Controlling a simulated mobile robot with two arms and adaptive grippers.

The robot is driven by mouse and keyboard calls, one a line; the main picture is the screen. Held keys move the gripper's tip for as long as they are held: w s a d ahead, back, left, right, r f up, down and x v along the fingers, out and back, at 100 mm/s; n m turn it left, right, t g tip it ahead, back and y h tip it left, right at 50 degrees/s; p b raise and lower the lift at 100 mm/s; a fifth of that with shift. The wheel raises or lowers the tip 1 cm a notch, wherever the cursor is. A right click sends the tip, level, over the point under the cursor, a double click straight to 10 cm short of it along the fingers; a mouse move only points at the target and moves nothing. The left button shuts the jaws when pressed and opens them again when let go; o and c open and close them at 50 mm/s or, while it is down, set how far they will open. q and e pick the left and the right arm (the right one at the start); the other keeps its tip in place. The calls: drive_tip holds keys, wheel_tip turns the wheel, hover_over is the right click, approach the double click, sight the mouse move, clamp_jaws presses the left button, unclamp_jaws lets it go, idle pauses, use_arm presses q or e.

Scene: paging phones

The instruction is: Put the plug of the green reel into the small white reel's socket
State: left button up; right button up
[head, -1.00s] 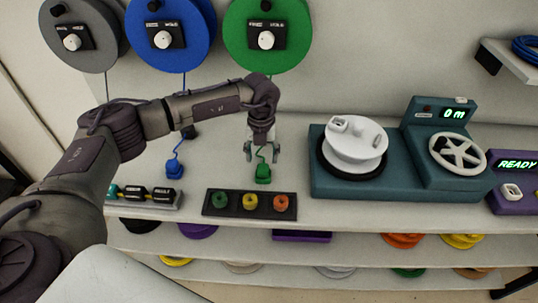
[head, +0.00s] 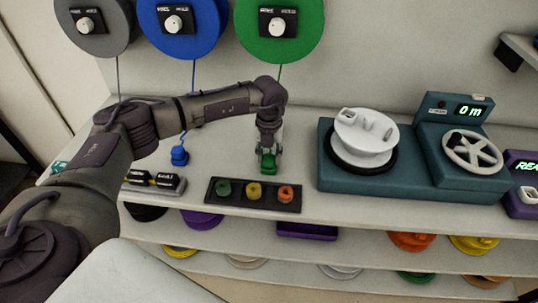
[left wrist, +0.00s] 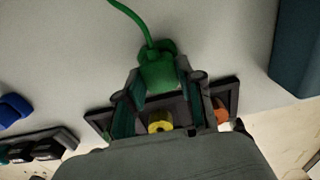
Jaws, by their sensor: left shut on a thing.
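The green reel (head: 300,50) hangs on the wall, and its thin cord runs down behind my arm. The green plug (head: 268,168) is upright at the counter, behind the dark tray. In the left wrist view the plug (left wrist: 160,75) is between the fingers, its green cord leading away from it. My left gripper (head: 268,155) points down and is shut on the plug. The small white reel (head: 365,143) lies on a teal machine to the right, with raised white parts on top. I cannot clearly make out its socket opening. My right gripper is not in view.
A dark tray (head: 240,204) with green, yellow and orange pieces lies in front of the plug. A blue plug (head: 180,155) stands to the left. The teal machine (head: 340,180) carries a handwheel (head: 473,152) and a display. Shelves with reels are below.

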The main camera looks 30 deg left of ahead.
use_arm(q)
drive_tip(key=shift+r, duration=0.15)
wheel_tip(320, 180, up, 5)
drive_tip(key=p, duration=0.4)
drive_tip(key=shift+r, duration=0.2)
wheel_tip(320, 180, up, 17)
drive_tip(key=p, duration=1.1)
drive_tip(key=shift+r, duration=0.2)
idle(0.4)
